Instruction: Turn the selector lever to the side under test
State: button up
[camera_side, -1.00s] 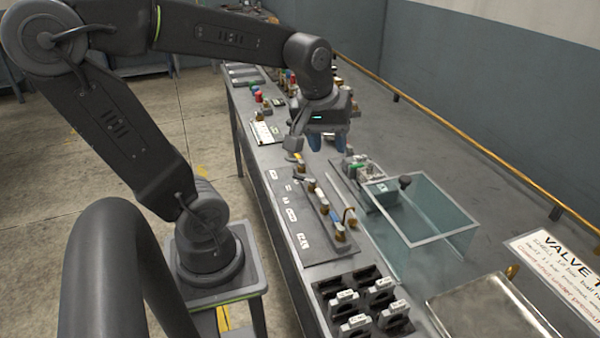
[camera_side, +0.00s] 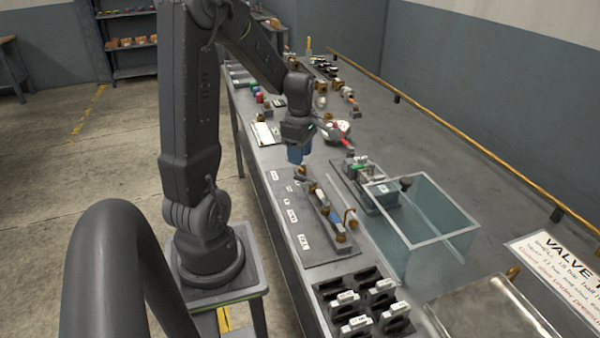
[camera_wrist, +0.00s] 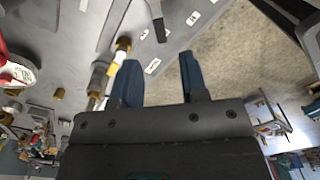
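My gripper (camera_side: 296,156) hangs over the left part of the bench, just beyond a grey panel (camera_side: 287,228) with white labels. In the wrist view its two blue fingers (camera_wrist: 160,72) stand apart with nothing between them. A row of brass and grey fittings (camera_side: 327,208) runs along the panel; its far end is close under the fingers. I cannot tell which piece is the selector lever.
A clear-walled box (camera_side: 430,243) stands right of the panel, beside a small green-and-grey device (camera_side: 362,172). A black holder (camera_side: 345,283) with labelled pieces is at the near end. A white round gauge (camera_side: 339,127) and a red-tipped part (camera_side: 346,142) are beyond the gripper.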

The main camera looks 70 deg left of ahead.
aim_at(300, 177)
notch_tip(300, 177, down, 6)
jog(key=shift+f, duration=0.2)
grip_shut()
dwell(0.4)
